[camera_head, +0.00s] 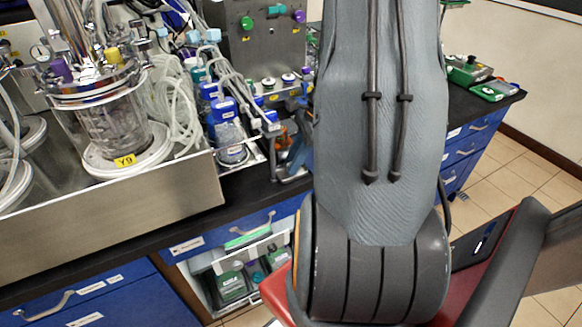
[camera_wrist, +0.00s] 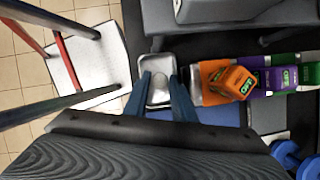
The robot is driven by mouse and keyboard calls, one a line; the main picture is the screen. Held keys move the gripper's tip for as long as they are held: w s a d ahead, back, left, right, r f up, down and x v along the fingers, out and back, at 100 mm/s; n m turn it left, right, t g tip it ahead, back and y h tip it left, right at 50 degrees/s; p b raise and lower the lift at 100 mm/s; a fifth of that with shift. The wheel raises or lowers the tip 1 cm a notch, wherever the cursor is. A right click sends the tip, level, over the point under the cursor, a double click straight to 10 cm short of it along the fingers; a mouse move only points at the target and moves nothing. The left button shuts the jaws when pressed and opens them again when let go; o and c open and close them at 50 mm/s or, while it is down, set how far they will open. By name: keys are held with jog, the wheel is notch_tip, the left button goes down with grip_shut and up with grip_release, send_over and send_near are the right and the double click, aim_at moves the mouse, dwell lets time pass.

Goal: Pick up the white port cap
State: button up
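In the wrist view, my gripper (camera_wrist: 160,79) has its two blue fingers apart. They point toward a small silver metal tray (camera_wrist: 149,66). A small pale round shape (camera_wrist: 158,72) shows in the tray, between the fingertips in the picture. It may be the white port cap, but it is too small and blurred to be sure. I see no finger clearly touching it.
An orange block (camera_wrist: 228,82) and purple and green blocks stand right of the tray. A white panel (camera_wrist: 88,62) lies at the left. In the head view, a glass bioreactor vessel (camera_head: 112,122) stands in a metal tray (camera_head: 120,222) on the dark bench (camera_head: 258,190).

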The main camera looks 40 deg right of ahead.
jog(key=shift+c, duration=0.5)
grip_shut()
jog(key=shift+r, duration=0.1)
notch_tip(320, 180, up, 10)
jog(key=b, duration=0.1)
jog(key=shift+b, duration=0.3)
